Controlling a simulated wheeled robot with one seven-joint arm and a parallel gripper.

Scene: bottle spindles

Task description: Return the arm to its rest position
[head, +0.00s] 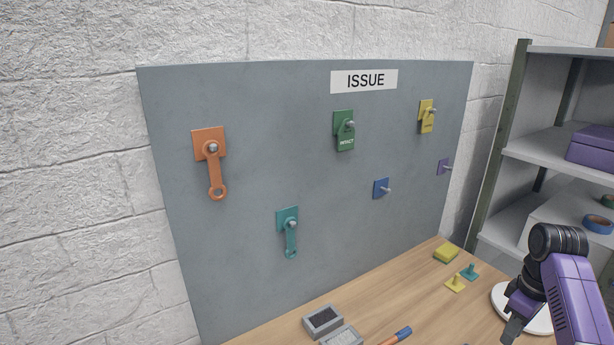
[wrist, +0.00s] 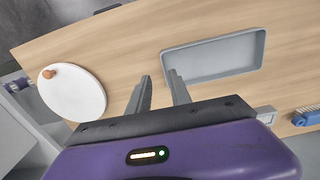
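My arm (head: 572,290), purple with a black joint, reaches in at the lower right of the head view, in front of a white round disc (head: 505,296) on the table. In the wrist view my gripper (wrist: 160,78) has its two grey fingers apart, with only bare wood showing between them. It is open and empty above the wooden table (wrist: 120,50). A grey tray (wrist: 213,75) lies to the right of the fingers, and the white disc (wrist: 75,95) with a small orange piece (wrist: 48,73) at its edge lies to the left.
A grey board (head: 245,105) labelled ISSUE carries several coloured plates with pegs; some hold hanging tags or spanner-like pieces. Small grey boxes (head: 322,321) and yellow and teal pieces (head: 468,272) stand on the table. A shelf (head: 560,165) rises at right. A blue brush-like item (wrist: 308,117) lies at right.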

